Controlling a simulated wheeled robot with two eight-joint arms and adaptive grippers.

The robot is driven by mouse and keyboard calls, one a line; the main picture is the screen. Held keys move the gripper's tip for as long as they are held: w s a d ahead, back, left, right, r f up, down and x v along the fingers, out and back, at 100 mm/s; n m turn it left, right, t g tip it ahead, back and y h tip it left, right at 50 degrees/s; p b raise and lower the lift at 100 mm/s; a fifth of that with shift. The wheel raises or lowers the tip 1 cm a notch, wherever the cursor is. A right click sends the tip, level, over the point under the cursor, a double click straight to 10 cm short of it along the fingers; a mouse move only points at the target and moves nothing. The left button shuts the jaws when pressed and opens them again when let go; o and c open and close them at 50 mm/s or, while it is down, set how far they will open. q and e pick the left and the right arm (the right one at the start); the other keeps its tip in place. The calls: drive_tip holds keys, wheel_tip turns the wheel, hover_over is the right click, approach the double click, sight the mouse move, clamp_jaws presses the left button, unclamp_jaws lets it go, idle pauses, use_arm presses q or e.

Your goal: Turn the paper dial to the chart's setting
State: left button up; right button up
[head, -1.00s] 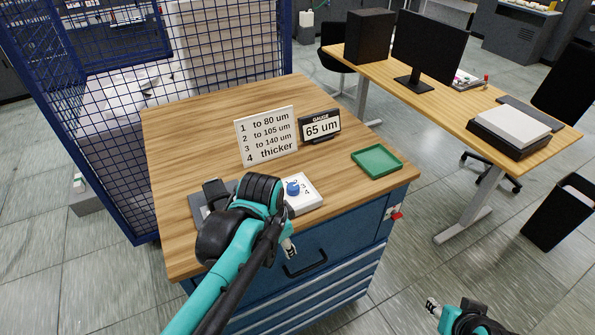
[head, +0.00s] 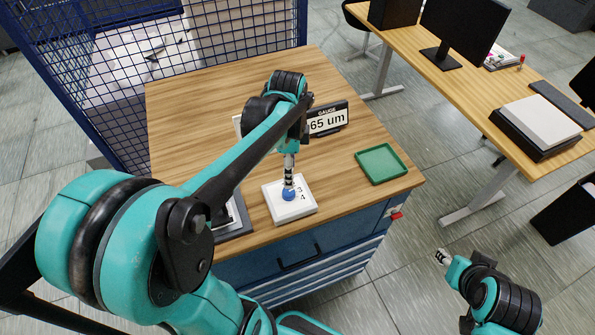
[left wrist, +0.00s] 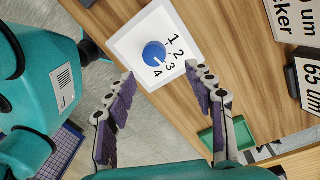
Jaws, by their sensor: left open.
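The blue dial (head: 289,194) sits on a white plate (head: 299,212) numbered 1 to 4 near the bench's front edge. In the left wrist view the dial (left wrist: 154,54) has a light mark, but I cannot read its setting surely. My left gripper (head: 289,180) points down just above the dial, open; its fingers (left wrist: 159,72) are apart with the dial beyond their tips. The gauge (head: 328,120) reads 65 um. The chart (head: 237,124) is mostly hidden by my arm; part shows in the left wrist view (left wrist: 290,18). My right gripper (head: 442,257) hangs away from the bench.
A green tray (head: 382,164) lies on the bench's right side. A dark object (head: 236,216) is left of the dial plate, partly behind my arm. A blue mesh cage (head: 100,70) borders the bench at left. A desk with a monitor (head: 463,33) stands at right.

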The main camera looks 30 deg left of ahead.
sight(289, 191)
use_arm(q)
drive_tip(key=shift+s+f, duration=0.8)
drive_tip(key=shift+f, duration=0.3)
drive_tip(key=f, duration=0.4)
drive_tip(key=shift+w+d+f+b, duration=0.1)
drive_tip(key=shift+w+f+b, duration=0.25)
drive_tip(key=shift+b, duration=0.05)
drive_tip(key=shift+s+f, duration=0.1)
drive_tip(key=shift+s, duration=0.15)
drive_tip(key=c, duration=1.2)
